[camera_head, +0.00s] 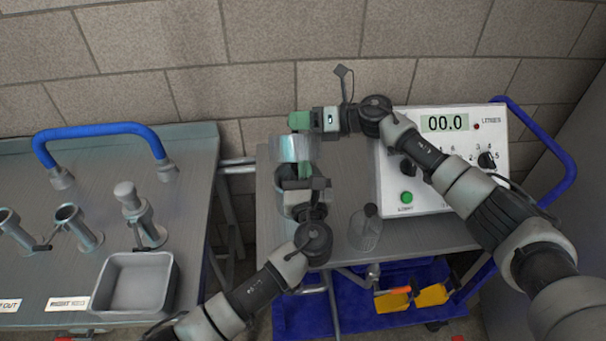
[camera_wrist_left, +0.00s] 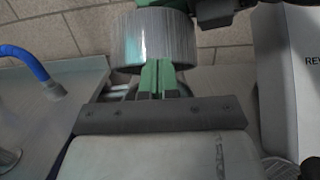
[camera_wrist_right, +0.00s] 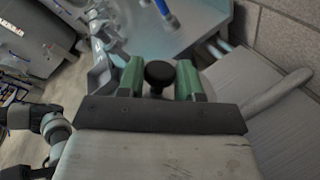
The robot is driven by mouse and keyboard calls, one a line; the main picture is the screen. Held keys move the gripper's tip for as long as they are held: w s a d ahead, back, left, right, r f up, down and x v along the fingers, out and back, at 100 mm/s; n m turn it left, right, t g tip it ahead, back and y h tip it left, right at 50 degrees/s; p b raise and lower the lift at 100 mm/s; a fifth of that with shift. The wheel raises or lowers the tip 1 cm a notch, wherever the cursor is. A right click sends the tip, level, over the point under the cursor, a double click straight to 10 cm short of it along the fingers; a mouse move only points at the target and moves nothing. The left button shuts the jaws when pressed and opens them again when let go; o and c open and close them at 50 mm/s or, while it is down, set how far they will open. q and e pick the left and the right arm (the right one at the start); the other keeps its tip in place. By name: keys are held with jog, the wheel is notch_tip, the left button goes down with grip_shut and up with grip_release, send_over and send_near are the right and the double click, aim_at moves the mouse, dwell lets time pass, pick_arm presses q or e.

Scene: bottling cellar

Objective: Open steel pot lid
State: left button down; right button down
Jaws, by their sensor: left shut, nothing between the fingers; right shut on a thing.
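A shiny steel cylinder, the pot or its lid (camera_head: 287,149), stands near the left edge of the right-hand table. It also shows in the left wrist view (camera_wrist_left: 155,40); where lid and pot meet I cannot tell. My right gripper (camera_head: 300,121) is above it, its green fingers closed on a black knob, seen between them in the right wrist view (camera_wrist_right: 160,73). My left gripper (camera_head: 305,169) is shut and empty, its fingertips together in front of the steel wall (camera_wrist_left: 157,76). Whether they touch it is unclear. My left gripper partly hides the area below the cylinder.
A white control box (camera_head: 440,130) reading 00.0 stands right of the steel cylinder. A clear glass flask (camera_head: 365,232) stands at the table front. A left bench holds a grey tray (camera_head: 135,285), steel tubes and a blue handle (camera_head: 95,130). A brick wall is behind.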

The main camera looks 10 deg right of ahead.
pick_arm(q)
jog(key=shift+w+a+r, duration=0.15)
jog(key=shift+w+r, duration=0.15)
jog(key=shift+r, duration=0.1)
pick_arm(e)
jog(key=c, duration=1.1)
grip_release()
jog(key=shift+s+a+f, duration=0.15)
jog(key=shift+s+a, duration=0.05)
jog(key=shift+s, duration=0.2)
jog(key=o, duration=0.3)
jog(key=shift+d, duration=0.1)
